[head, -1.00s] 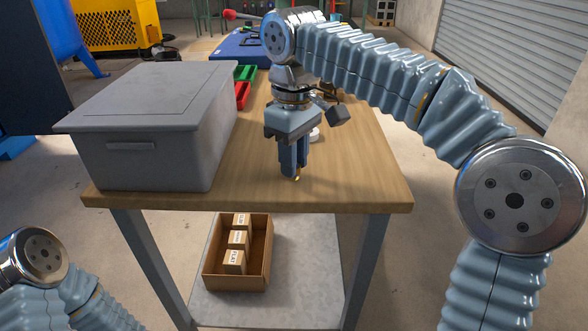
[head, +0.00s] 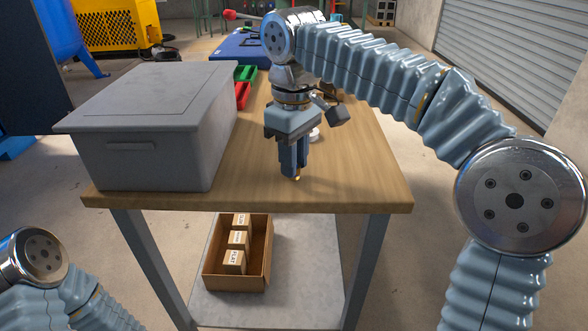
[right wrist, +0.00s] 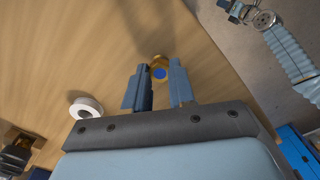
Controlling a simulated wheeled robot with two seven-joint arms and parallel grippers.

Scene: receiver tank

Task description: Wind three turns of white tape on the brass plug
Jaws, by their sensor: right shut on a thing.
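My right gripper (head: 293,172) points down over the front part of the wooden bench. It is shut on the brass plug (head: 298,178), of which only a small bit shows below the fingertips. In the right wrist view the plug (right wrist: 159,59) shows as a brass round with a blue face between the fingertips (right wrist: 160,80). The roll of white tape (right wrist: 86,107) lies on the bench, apart from the gripper; in the head view it is mostly hidden behind the gripper (head: 315,134). Part of my left arm shows at the lower left; its gripper (right wrist: 236,9) shows only partly in the right wrist view.
A big grey lidded box (head: 150,125) fills the bench's left side. Green (head: 246,73) and red (head: 242,95) bins and a blue case (head: 240,47) are further back. A cardboard box (head: 237,280) with small cartons is on the lower shelf. The bench top (head: 365,170) is clear at right.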

